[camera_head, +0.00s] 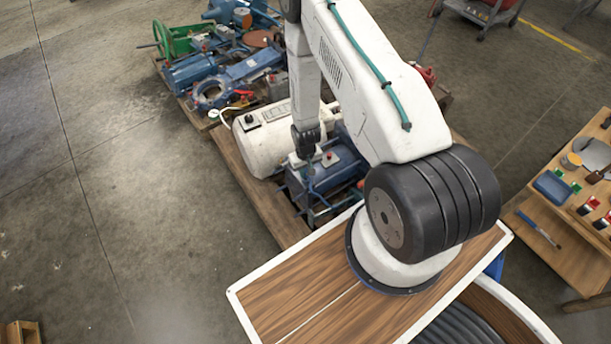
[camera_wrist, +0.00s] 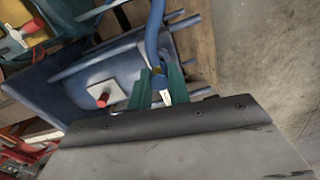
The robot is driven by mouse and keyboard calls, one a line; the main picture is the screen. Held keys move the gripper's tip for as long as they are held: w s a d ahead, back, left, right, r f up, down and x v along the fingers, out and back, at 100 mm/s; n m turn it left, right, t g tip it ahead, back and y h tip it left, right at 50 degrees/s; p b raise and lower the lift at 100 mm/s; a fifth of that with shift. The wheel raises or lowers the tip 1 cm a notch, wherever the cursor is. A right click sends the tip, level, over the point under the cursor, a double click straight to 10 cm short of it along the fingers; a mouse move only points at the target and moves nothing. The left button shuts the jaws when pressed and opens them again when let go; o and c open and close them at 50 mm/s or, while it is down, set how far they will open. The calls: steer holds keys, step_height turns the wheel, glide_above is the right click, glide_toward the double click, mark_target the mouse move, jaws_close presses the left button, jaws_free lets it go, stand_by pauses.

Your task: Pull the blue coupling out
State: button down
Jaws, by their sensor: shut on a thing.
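My gripper (camera_wrist: 159,88) shows in the wrist view with two green fingers closed on a curved blue piece (camera_wrist: 155,42), which I take for the blue coupling. The piece runs up from between the fingers and out of the top of the picture. A blue box-shaped unit (camera_wrist: 60,82) with a white plate and red knob lies beside and beyond the fingers. In the head view, my gripper (camera_head: 306,146) hangs over this blue unit (camera_head: 338,168) on the wooden pallet (camera_head: 240,172). The grip itself is too small to make out there.
A white cylindrical tank (camera_head: 268,145) stands left of the blue unit. Behind are blue valves (camera_head: 212,92) and a green handwheel frame (camera_head: 172,38). A wooden bench (camera_head: 560,235) with small parts stands at right.

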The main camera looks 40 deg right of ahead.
mark_target(306, 170)
steer(key=shift+r, duration=2)
